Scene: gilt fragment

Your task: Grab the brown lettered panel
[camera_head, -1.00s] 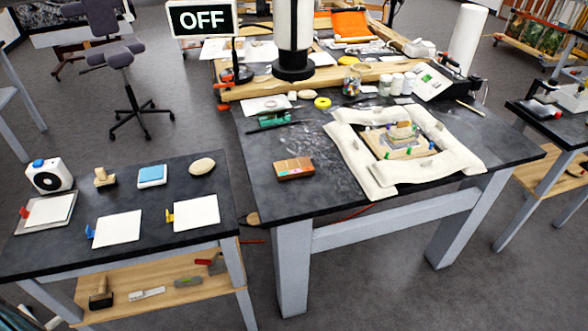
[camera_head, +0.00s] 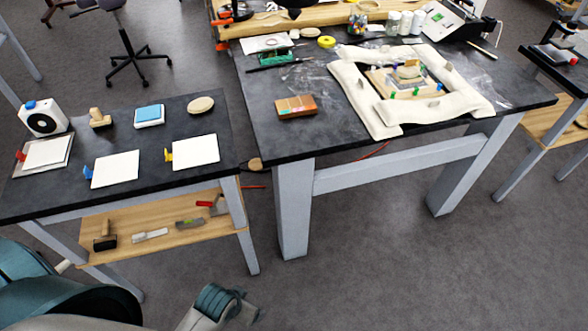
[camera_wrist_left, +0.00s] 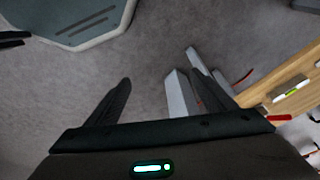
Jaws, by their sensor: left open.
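A small brown block-like panel (camera_head: 297,106) lies flat near the front left corner of the large dark table (camera_head: 290,140). It has coloured patches on its top and front; I cannot read any letters on it. My left gripper (camera_wrist_left: 163,92) shows in the left wrist view with its two dark fingers apart and nothing between them. It is over the floor, away from the panel, which I cannot make out in that view. Parts of my own arm show at the bottom left of the head view. My right gripper is not in view.
White padded cushions (camera_head: 357,100) frame a small stacked piece (camera_head: 408,72) to the right of the panel. A lower side table (camera_head: 60,195) at left holds white cards, a stamp and a blue-topped box (camera_head: 149,115). A wooden shelf (camera_head: 165,240) with tools is below it.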

